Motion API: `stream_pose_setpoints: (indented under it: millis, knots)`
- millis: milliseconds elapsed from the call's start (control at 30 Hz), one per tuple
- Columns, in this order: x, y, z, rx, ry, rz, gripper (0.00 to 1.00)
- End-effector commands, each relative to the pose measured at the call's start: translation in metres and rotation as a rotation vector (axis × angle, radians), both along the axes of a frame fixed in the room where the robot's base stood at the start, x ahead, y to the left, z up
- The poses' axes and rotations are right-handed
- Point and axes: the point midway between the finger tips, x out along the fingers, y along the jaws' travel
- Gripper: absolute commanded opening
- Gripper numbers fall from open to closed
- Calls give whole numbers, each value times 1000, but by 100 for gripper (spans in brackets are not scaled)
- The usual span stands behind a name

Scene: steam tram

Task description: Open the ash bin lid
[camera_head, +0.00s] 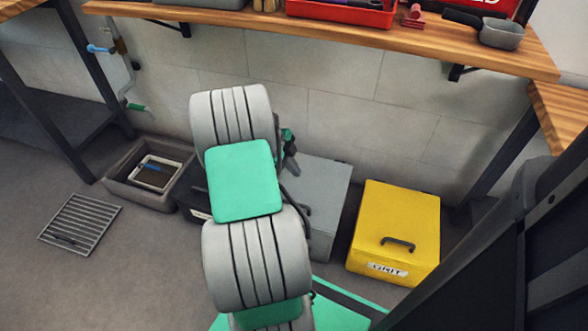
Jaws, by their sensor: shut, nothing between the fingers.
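A grey metal box (325,185), which looks like the ash bin, stands on the floor against the wall, just right of my arm. Its flat top appears shut, and its left part is hidden behind my arm. A dark box (191,200) with a pale label stands left of my arm, mostly covered by it, so I cannot tell for certain which one is the ash bin. My gripper (290,151) shows only as small dark and green parts beside the arm, near the grey box's back left. It is shut and empty; its fingertips are mostly hidden.
A yellow box (403,215) with a black handle stands right of the grey box. A grey tub (140,195) and a floor grate (80,223) are at the left. A wooden shelf (350,45) with a red tray (340,12) overhangs the wall.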

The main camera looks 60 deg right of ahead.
Motion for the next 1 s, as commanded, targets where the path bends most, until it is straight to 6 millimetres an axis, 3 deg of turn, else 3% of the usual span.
stream_pose_setpoints:
  millis: [467,900,1000]
  knots:
    - [0,0,0,0,0,0,0]
    - [0,0,0,0,0,0,34]
    - [0,0,0,0,0,0,34]
